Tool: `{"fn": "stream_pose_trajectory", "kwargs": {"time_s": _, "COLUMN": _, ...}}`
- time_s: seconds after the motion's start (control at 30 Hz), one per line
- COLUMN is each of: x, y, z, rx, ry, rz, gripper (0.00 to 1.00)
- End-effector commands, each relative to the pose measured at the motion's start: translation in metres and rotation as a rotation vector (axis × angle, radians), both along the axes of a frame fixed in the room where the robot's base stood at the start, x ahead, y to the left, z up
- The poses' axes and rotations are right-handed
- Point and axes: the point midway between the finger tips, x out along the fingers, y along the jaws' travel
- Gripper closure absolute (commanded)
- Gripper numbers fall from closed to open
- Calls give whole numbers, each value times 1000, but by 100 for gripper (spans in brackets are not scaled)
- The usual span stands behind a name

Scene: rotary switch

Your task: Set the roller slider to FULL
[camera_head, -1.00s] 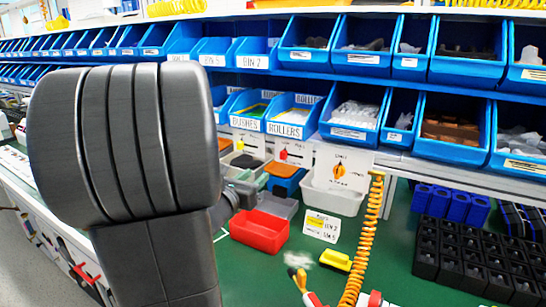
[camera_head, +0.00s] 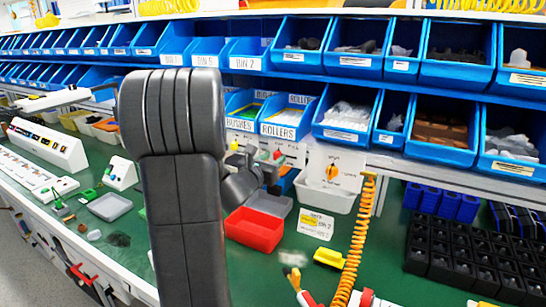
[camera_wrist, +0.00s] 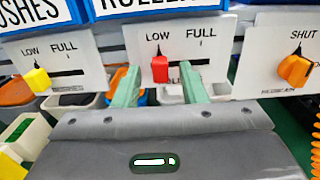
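The roller slider is a red knob (camera_wrist: 160,69) on a white plate (camera_wrist: 215,60) under the ROLLERS bin. In the wrist view it sits at the left end of its dark slot, below LOW; FULL is printed to its right. My gripper (camera_wrist: 159,76) is open, with one pale green finger to the left and one to the right of the red knob. I see gaps at both sides, so the fingers look apart from it. In the head view my dark arm hides much of the gripper, and the red knob (camera_head: 277,155) shows small beside it.
A yellow slider (camera_wrist: 37,79) on the BUSHES plate is at left, near LOW. An orange rotary knob (camera_wrist: 295,70) marked SHUT is at right. Blue bins (camera_head: 291,118) hang above. A red tray (camera_head: 254,229) and a coiled orange hose (camera_head: 355,240) are below.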

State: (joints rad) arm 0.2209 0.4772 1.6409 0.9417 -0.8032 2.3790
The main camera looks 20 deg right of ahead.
Motion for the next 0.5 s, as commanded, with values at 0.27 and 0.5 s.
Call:
{"fn": "stream_pose_trajectory", "kwargs": {"time_s": 0.27, "x": 4, "y": -4, "z": 0, "rx": 1, "ry": -1, "rz": 0, "gripper": 62}}
{"fn": "stream_pose_trajectory", "kwargs": {"time_s": 0.5, "x": 3, "y": -4, "z": 0, "rx": 1, "ry": -1, "rz": 0, "gripper": 87}}
